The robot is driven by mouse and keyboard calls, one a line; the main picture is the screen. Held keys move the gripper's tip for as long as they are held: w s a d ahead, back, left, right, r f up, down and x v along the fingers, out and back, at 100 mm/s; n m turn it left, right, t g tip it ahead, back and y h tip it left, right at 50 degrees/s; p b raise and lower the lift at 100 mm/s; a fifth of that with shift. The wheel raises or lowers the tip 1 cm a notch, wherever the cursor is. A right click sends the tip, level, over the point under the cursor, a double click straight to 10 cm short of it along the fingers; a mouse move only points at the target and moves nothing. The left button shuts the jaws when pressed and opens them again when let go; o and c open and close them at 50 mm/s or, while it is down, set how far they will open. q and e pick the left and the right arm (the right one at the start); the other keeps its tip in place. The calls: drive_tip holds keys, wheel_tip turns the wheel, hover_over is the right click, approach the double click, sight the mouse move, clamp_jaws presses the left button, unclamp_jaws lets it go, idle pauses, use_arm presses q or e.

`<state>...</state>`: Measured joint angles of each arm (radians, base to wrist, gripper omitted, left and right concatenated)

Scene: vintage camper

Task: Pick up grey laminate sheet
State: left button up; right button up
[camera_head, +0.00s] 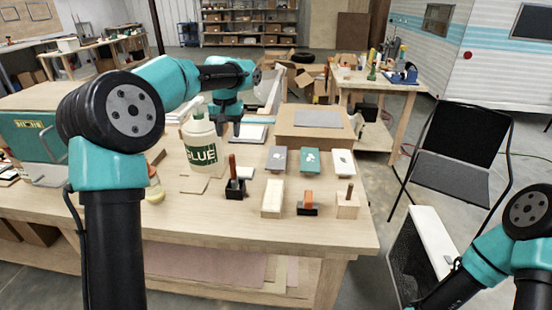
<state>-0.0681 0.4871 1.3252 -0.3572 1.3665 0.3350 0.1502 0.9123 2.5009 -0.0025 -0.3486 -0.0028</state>
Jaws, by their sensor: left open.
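A flat grey sheet (318,118) lies on top of a low wooden or cardboard box (312,136) toward the back right of the workbench. A smaller grey sample piece (277,158) lies in front of that box, left of a teal sample (309,161) and a white one (343,162). I cannot tell for sure which grey piece is the laminate sheet. My left gripper (229,131) points down behind the glue bottle, left of the box and apart from both grey pieces. It is open and appears empty. My right gripper is outside the view; only its arm shows at lower right.
A glue bottle (200,142) stands close to my left gripper. Several small blocks and tools, including a pale block (272,198) and a black holder (235,188), stand near the front of the workbench (230,225). A folding chair (455,150) is at right.

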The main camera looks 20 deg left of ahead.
use_arm(q)
drive_tip(key=shift+o, duration=0.4)
drive_tip(key=o, duration=1)
